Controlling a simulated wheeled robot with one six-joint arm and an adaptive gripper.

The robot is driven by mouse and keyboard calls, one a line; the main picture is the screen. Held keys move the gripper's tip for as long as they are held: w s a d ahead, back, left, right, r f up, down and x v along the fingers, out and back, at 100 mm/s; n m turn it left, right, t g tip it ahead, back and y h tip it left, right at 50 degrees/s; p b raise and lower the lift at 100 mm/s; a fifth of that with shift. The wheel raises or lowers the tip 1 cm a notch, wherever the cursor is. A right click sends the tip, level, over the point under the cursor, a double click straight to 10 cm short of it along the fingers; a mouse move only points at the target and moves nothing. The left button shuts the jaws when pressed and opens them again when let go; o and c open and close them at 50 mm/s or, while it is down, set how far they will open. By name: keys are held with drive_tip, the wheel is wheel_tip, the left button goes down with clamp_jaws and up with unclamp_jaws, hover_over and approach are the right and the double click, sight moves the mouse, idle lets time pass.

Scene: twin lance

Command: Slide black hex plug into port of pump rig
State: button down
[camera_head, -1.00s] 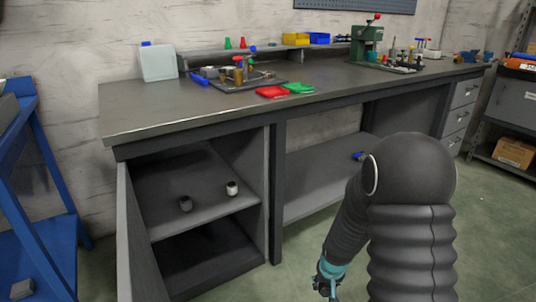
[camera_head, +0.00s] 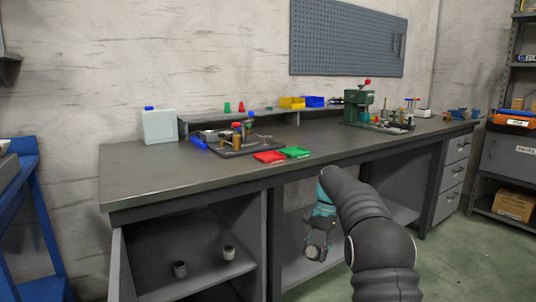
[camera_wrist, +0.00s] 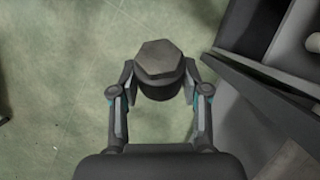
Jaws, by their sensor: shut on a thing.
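My gripper (camera_head: 314,240) is shut on the black hex plug (camera_head: 313,253), in front of the bench and below its top. In the wrist view, the plug (camera_wrist: 160,60) sits between the fingertips (camera_wrist: 160,82), its grey hexagonal end facing the camera. A rig with brass-coloured upright parts on a dark base plate (camera_head: 262,148) stands on the left half of the bench. A green machine with a red knob (camera_head: 358,107) stands further right among small parts. I cannot tell from these views which is the pump rig, and no port can be made out.
The bench top (camera_head: 150,183) has free room at its front left. Two small cylinders, one dark (camera_head: 180,269) and one pale-topped (camera_head: 229,253), stand in the cabinet below. A blue stand (camera_head: 40,225) is at left.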

drive_tip(key=w+a+r+m+t+y, duration=0.1)
drive_tip(key=a+r+m+y, duration=0.15)
drive_tip(key=r+m, duration=0.45)
drive_tip(key=w+a+r+m+t+y, duration=0.2)
drive_tip(key=a+r+m, duration=0.1)
drive_tip(key=r, duration=0.8)
drive_tip(key=s+a+r+m+t+y, duration=0.1)
drive_tip(key=s+a+r+m+t, duration=0.1)
drive_tip(key=r, duration=0.4)
drive_tip(key=s+a+r+m+t+y, duration=0.1)
drive_tip(key=s+a+r+m+t, duration=0.1)
drive_tip(key=r, duration=0.4)
drive_tip(key=s+a+r+m+t+y, duration=0.2)
drive_tip(key=a+r+m+t, duration=0.1)
drive_tip(key=a+r, duration=0.3)
drive_tip(key=shift+s+t+p, duration=0.3)
drive_tip(key=shift+s, duration=0.05)
drive_tip(key=shift+f, duration=0.1)
